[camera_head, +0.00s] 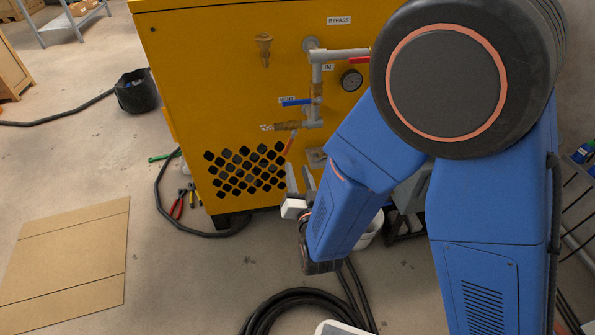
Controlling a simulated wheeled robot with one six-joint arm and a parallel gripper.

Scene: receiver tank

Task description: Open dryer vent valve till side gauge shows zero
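The dryer is a yellow cabinet (220,90) in the upper middle of the view. Its vent valve has a blue lever (297,102) lying about level beside a blue VENT label, on grey pipework below the IN label. A brassy outlet (286,126) points left from the bottom of that pipe. The side gauge (351,80) is a small dark-rimmed dial to the right; its needle is too small to read. My gripper (300,176) is below the vent valve, low in front of the cabinet. Its two grey fingers point up and stand apart, with nothing seen between them.
A red lever (359,60) shows higher up, partly hidden by my arm. A black hose (285,305) coils on the floor. Red-handled pliers (178,205) lie by the cabinet's left corner. A cardboard sheet (70,255) lies left; a black bucket (136,92) stands farther back.

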